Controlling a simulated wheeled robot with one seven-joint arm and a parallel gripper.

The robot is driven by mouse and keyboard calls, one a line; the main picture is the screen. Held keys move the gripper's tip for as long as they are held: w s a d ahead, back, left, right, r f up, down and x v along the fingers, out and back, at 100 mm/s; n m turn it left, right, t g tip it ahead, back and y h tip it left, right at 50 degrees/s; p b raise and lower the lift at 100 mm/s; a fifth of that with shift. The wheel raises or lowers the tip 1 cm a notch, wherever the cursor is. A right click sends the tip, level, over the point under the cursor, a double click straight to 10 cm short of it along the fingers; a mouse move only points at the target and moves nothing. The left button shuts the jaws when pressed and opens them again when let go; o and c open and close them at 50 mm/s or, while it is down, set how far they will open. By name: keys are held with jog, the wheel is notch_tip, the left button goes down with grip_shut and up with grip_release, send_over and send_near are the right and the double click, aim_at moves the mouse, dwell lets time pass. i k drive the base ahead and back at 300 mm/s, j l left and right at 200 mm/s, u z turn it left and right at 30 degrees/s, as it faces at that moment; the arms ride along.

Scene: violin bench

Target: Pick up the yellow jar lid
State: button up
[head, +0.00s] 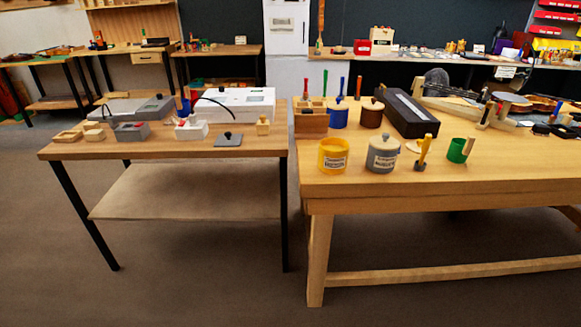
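A yellow jar (333,156) with a pale label stands near the front left of the right-hand wooden bench. Its top looks open, with no lid on it. A small pale, flat round piece (412,147) lies to the right of the grey jar, partly behind an upright yellow-handled tool (423,153). I cannot tell whether this piece is the yellow jar lid. No other yellow lid is clear to me. My gripper is not in view.
A lidded grey jar (383,155) stands right of the yellow jar. Behind are a blue jar (338,116), a brown jar (371,114) and a long black case (408,114). A green cup (458,150) stands to the right. The bench's front strip is clear.

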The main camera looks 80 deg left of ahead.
aim_at(415, 146)
jog(key=u, duration=3)
